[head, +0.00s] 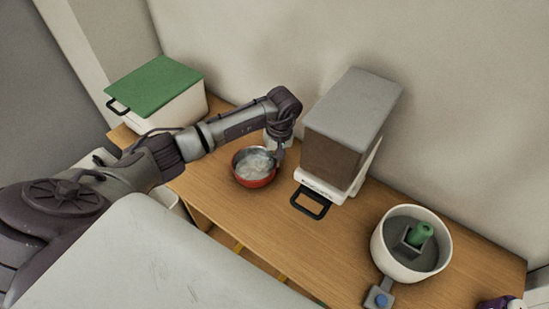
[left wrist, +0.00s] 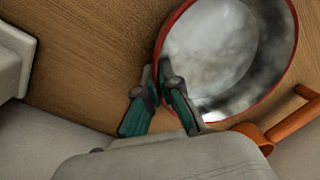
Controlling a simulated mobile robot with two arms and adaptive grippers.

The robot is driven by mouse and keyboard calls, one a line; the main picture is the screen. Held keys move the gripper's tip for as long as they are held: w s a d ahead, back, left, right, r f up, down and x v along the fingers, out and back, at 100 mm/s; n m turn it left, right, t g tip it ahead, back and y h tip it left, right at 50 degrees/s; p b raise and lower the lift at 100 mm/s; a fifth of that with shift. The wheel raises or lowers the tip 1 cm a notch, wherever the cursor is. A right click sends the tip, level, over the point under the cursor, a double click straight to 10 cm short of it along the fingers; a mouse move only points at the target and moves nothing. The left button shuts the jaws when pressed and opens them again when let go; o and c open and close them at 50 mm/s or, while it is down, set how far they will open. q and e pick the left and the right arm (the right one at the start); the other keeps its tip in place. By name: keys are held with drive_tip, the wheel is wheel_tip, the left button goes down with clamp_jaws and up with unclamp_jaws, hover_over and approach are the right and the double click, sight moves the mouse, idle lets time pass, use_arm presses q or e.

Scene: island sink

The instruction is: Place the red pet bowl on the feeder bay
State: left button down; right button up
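The red pet bowl (head: 257,181), silvery inside, is on the wooden counter, left of the feeder. It fills the upper right of the left wrist view (left wrist: 228,55). My left gripper (head: 277,153) is at the bowl's right side, pointing down. In the left wrist view its teal fingers (left wrist: 157,80) straddle the bowl's rim, one outside and one inside, close together on the wall. The feeder (head: 340,135) has a grey top, brown body and white base. A black open frame (head: 311,203) juts from its front, apparently the bay.
A white bin with a green lid (head: 155,85) stands at the back left. A round white container (head: 410,245) with a green piece inside stands at the right. Bare counter (head: 265,220) lies in front of the bowl. An orange bar (left wrist: 290,122) shows in the left wrist view.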

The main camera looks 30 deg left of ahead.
use_arm(q)
drive_tip(key=shift+f+b, duration=0.2)
drive_tip(key=shift+b, duration=0.1)
drive_tip(key=c, duration=1.3)
unclamp_jaws()
drive_tip(key=shift+r, duration=0.1)
drive_tip(key=shift+r, duration=0.1)
